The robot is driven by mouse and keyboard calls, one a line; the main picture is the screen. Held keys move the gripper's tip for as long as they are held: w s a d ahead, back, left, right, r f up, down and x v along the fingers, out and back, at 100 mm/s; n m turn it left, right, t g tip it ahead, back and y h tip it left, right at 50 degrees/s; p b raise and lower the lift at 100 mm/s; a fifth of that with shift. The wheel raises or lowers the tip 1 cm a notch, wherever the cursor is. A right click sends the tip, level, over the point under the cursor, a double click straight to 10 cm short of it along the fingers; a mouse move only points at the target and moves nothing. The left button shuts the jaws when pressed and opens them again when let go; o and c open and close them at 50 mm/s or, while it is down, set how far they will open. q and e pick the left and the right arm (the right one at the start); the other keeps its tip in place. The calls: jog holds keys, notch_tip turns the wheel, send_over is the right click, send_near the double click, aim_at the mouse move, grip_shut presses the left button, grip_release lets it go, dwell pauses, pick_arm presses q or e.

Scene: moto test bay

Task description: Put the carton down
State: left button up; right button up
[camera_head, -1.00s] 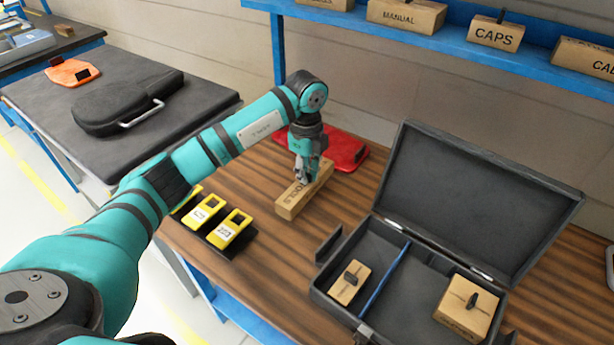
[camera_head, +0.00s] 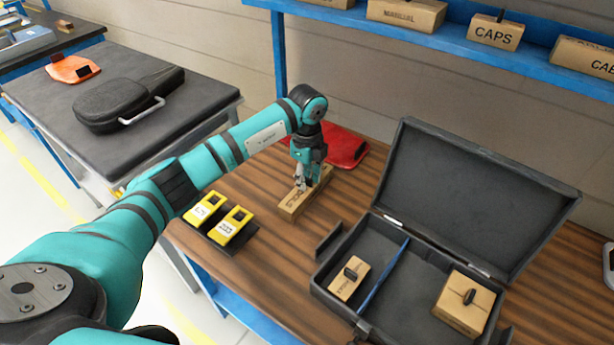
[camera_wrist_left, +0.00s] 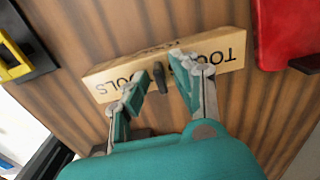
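The carton (camera_head: 305,201) is a long tan box lettered TOOLS, lying on the brown wooden bench top. In the left wrist view the carton (camera_wrist_left: 215,58) has a small dark upright handle (camera_wrist_left: 160,77) in the middle of its top. My left gripper (camera_head: 303,184) is right above the carton. In the left wrist view the fingers of my left gripper (camera_wrist_left: 160,72) stand apart on either side of the handle, with gaps showing. The fingers hide part of the carton's top. My right gripper is in neither view.
An open black case (camera_head: 405,322) with two tan boxes stands right of the carton. Yellow items (camera_head: 232,226) on a dark tray lie to the left. A red item (camera_head: 345,146) lies behind. A blue shelf (camera_head: 420,38) with labelled boxes runs above. Bare bench (camera_head: 270,265) shows in front.

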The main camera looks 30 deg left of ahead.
aim_at(307, 178)
pick_arm(q)
jog(key=shift+r, duration=0.6)
notch_tip(307, 178, up, 11)
jog(key=b, duration=0.1)
jog(key=shift+b, duration=0.35)
